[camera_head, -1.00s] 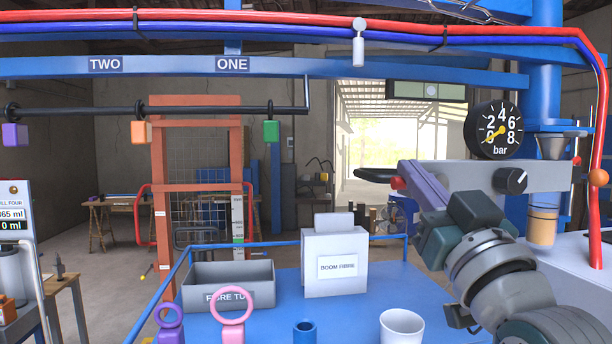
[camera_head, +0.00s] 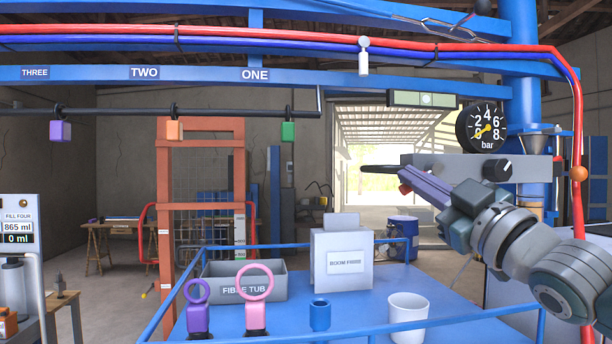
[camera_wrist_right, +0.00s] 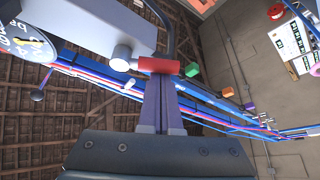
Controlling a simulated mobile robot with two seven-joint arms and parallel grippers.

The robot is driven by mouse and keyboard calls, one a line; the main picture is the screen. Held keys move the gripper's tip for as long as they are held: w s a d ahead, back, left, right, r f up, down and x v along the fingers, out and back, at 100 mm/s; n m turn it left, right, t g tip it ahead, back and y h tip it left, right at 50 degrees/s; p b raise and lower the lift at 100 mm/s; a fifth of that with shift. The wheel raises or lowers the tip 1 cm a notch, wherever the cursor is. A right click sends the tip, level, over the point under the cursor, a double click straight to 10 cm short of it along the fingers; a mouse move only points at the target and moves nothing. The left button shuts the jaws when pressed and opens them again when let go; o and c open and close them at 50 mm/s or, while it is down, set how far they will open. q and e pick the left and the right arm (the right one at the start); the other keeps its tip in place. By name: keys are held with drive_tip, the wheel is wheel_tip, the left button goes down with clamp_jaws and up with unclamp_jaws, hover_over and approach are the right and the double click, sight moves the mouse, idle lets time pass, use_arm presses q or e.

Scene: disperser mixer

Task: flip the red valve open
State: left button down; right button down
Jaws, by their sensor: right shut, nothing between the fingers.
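The red valve handle (camera_head: 404,188) is a small red piece at the left end of a grey box (camera_head: 470,167) under the pressure gauge. In the right wrist view the red handle (camera_wrist_right: 160,65) lies crosswise just beyond the fingertips, by a white round fitting (camera_wrist_right: 122,54). My right gripper (camera_head: 408,176) has purple fingers, shut together and empty. Its tips are at the red handle; whether they touch it I cannot tell. In the wrist view the fingers (camera_wrist_right: 161,88) point at the handle. My left gripper is not in view.
A black loop handle (camera_head: 380,169) sticks out left of the box. The gauge (camera_head: 482,127) and a black knob (camera_head: 497,169) are close to my right arm. Below is a blue table (camera_head: 365,312) with a tub, a white carton, cups and ring-topped parts.

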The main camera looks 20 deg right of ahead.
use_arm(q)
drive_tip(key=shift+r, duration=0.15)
use_arm(e)
drive_tip(key=d+f+n+g+y, duration=0.1)
drive_tip(key=n, duration=0.3)
drive_tip(key=d+f+n+g+y, duration=0.1)
drive_tip(key=n+g, duration=0.1)
drive_tip(key=n, duration=0.2)
drive_tip(key=d+f+n+g+y, duration=0.1)
drive_tip(key=n, duration=0.3)
drive_tip(key=shift+s+d+n+g+y, duration=0.15)
drive_tip(key=shift+s+n+g+y, duration=0.15)
drive_tip(key=shift+s+g, duration=0.1)
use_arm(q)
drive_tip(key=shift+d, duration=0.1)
use_arm(e)
drive_tip(key=shift+d, duration=0.1)
